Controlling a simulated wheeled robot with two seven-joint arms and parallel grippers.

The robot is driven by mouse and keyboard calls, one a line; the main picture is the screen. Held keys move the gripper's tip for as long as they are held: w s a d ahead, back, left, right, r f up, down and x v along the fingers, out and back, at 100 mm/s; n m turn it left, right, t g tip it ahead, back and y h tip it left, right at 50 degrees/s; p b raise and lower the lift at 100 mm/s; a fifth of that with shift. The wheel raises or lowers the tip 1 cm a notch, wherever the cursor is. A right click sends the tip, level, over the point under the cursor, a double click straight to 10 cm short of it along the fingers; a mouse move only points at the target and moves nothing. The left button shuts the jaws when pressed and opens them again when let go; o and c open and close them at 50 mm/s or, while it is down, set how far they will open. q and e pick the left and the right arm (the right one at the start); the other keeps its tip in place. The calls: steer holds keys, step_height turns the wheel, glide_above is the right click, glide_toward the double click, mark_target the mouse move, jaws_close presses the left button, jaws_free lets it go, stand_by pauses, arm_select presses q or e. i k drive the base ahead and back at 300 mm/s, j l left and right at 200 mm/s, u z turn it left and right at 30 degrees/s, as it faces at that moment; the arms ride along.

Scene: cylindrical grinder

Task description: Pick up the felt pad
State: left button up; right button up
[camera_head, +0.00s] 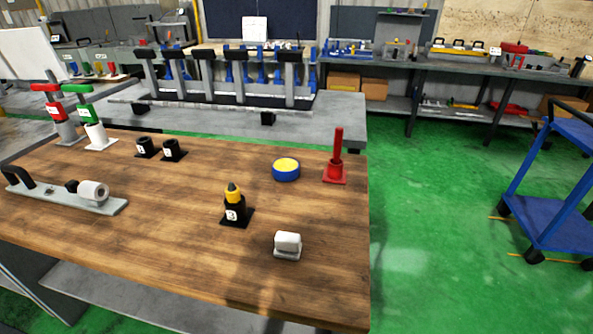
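A small white block with rounded edges (288,241) sits on a thin pale base near the front right of the wooden table; it looks most like the felt pad, though I cannot be certain. Its whole top and front show, and nothing touches it. Neither my left nor my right gripper is in view.
A grey plate with handle and white roll (65,193) lies left. The table's front middle is clear. A blue cart (548,228) stands right.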

mark_target(288, 246)
steer(key=u, duration=1.25)
steer(key=i+j+z, duration=0.1)
steer(key=j+z, duration=0.15)
steer(key=z, duration=0.15)
steer(key=i+j+z, duration=0.1)
steer(key=j+z, duration=0.5)
steer(key=z, duration=0.2)
steer(key=j+z, duration=0.4)
